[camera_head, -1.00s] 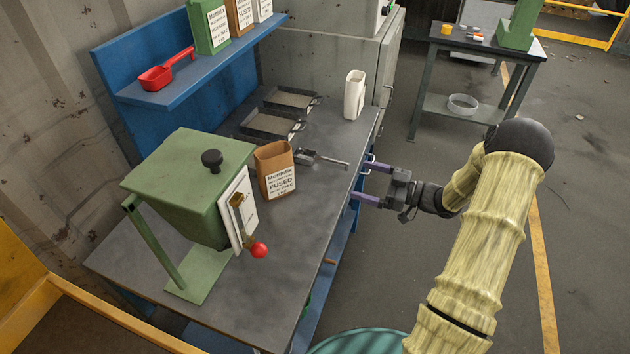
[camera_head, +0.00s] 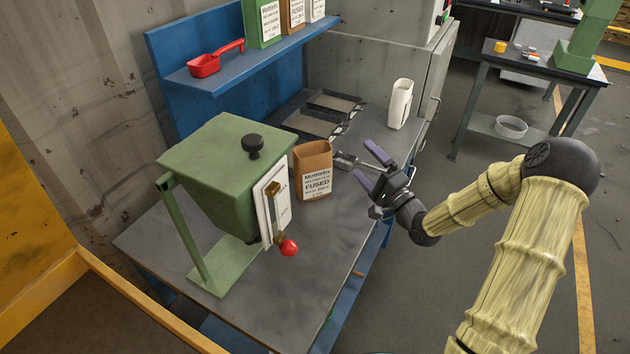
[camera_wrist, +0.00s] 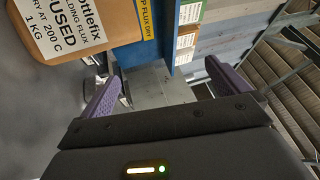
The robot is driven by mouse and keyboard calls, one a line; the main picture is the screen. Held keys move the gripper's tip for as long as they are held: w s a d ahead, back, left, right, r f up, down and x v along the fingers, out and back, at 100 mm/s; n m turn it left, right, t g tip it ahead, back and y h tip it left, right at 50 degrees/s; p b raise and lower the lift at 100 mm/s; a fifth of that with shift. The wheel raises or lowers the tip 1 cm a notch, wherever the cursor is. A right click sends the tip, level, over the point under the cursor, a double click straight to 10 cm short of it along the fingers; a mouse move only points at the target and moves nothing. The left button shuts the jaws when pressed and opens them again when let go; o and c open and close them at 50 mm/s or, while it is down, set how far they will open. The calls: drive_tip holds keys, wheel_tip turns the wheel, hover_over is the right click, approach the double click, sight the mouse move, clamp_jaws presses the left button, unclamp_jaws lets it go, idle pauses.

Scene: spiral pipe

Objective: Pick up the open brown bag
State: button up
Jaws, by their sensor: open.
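The open brown bag (camera_head: 313,172) stands upright on the grey workbench (camera_head: 345,225), its top open and a white "Mottlefix FUSED" label on its front. My gripper (camera_head: 370,168) is to the right of the bag, over the bench's right part, with its purple fingers apart and nothing between them. In the wrist view the brown bag (camera_wrist: 120,22) fills the upper left, its label turned sideways. It lies beyond the left finger of my gripper (camera_wrist: 160,95), outside the gap between the fingers.
A green hopper (camera_head: 215,165) with a red-knobbed lever stands close left of the bag. A metal scoop (camera_head: 345,160) and shallow trays (camera_head: 315,122) lie behind it. A white container (camera_head: 400,103) stands at the back right. The blue shelf (camera_head: 230,72) holds a red scoop and bags.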

drive_tip(key=s+a+f+m+h+b, duration=0.2)
drive_tip(key=a+m+h, duration=0.1)
drive_tip(key=m, duration=0.7)
drive_tip(key=s+a+f+m+h+b, duration=0.1)
drive_tip(key=s+a+m+h+b, duration=0.1)
drive_tip(key=a+m, duration=0.4)
drive_tip(key=s+m, duration=0.1)
drive_tip(key=m, duration=0.4)
drive_tip(key=shift+f+m+h, duration=0.3)
drive_tip(key=shift+f+h, duration=0.1)
wheel_tip(320, 180, down, 8)
drive_tip(key=shift+f+b, duration=0.2)
drive_tip(key=shift+b, duration=0.8)
drive_tip(key=shift+w+a+r, duration=0.1)
drive_tip(key=shift+w+r, duration=0.2)
drive_tip(key=shift+w, duration=0.2)
drive_tip(key=shift+w+a+f, duration=0.15)
drive_tip(key=shift+w+a, duration=0.05)
drive_tip(key=shift+w, duration=0.1)
